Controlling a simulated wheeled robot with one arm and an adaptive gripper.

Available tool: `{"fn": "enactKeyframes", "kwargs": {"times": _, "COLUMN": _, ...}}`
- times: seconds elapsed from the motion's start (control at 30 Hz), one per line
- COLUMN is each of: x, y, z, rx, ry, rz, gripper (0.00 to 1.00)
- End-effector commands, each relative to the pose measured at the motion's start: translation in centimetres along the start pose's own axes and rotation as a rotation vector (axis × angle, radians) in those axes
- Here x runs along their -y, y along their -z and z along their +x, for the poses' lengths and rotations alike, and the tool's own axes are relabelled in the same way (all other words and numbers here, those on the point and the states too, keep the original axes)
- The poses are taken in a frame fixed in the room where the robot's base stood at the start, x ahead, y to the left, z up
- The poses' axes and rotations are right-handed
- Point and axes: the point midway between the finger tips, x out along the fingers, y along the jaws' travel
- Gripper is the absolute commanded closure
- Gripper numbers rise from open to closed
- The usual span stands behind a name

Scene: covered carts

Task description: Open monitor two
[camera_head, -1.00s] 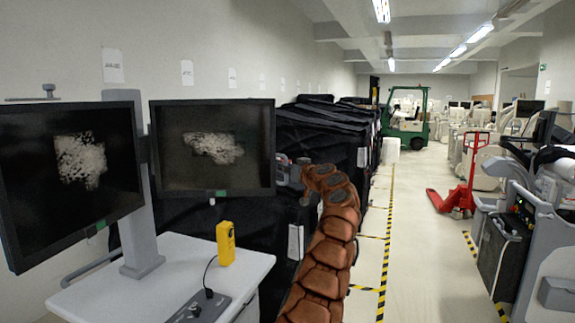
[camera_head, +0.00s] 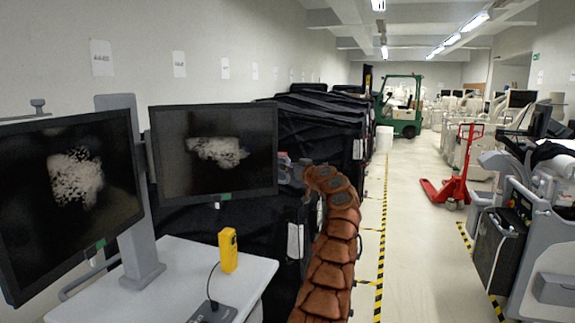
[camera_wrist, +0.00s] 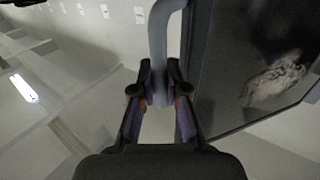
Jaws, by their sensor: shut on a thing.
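Two dark monitors stand on a grey post (camera_head: 128,190) above a white cart top. The left monitor (camera_head: 75,205) faces partly right. The right monitor (camera_head: 213,180) is seen almost face-on, its left side looking slightly taller than its right. My gripper (camera_head: 292,172) is at the right monitor's right edge, partly hidden by my arm. In the wrist view, my gripper (camera_wrist: 160,82) is shut on a grey bar-like handle (camera_wrist: 158,40) that runs up between its fingers. The monitor (camera_wrist: 245,75) also shows there, close to the right finger. The handle is hardly visible in the head view.
A yellow device (camera_head: 228,250) stands on the white cart top (camera_head: 180,270). Black covered carts (camera_head: 320,130) stand behind the monitors. A red pallet jack (camera_head: 455,180) and a green forklift (camera_head: 404,105) stand beyond. The striped-edged aisle (camera_head: 405,230) has free floor.

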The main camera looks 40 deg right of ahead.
Motion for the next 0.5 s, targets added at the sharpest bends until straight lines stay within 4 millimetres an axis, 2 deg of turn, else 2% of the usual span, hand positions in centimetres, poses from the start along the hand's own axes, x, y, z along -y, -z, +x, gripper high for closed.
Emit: {"fn": "enactKeyframes", "kwargs": {"times": 0.5, "x": -1.4, "y": -0.1, "z": -0.3, "rx": 0.002, "ry": -0.007, "rz": 0.001, "gripper": 1.0}}
